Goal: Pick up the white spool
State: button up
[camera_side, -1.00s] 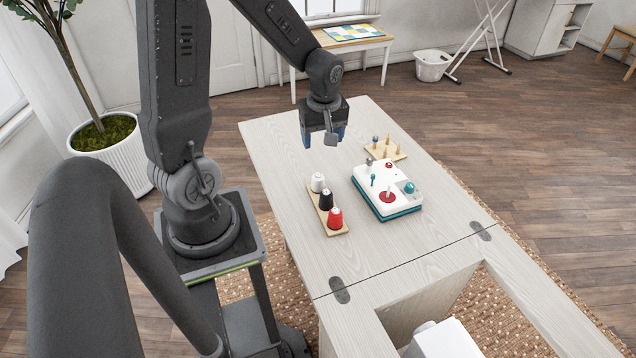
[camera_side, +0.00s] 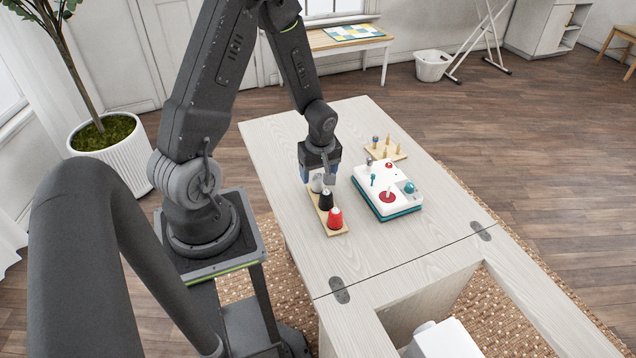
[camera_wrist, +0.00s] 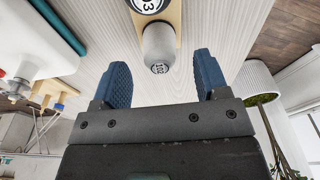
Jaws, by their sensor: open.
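The white spool (camera_side: 316,185) stands at the far end of a small wooden board (camera_side: 342,231). Beside it on the board are a black spool (camera_side: 326,200) and a red spool (camera_side: 335,218). My gripper (camera_side: 319,181) is low over the board's far end and partly hides the white spool. In the wrist view, my gripper (camera_wrist: 161,78) has its two blue fingers spread wide and empty.
A white and teal machine (camera_side: 389,186) sits right of the spool board. A wooden peg board (camera_side: 386,151) is behind it. The cabinet top (camera_side: 400,258) in front is clear. Two dark hinges mark a seam beside an open well.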

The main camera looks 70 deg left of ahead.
jog(key=shift+a+f, duration=0.1)
jog(key=shift+f, duration=1.35)
jog(key=c, duration=1)
jog(key=shift+r, duration=0.15)
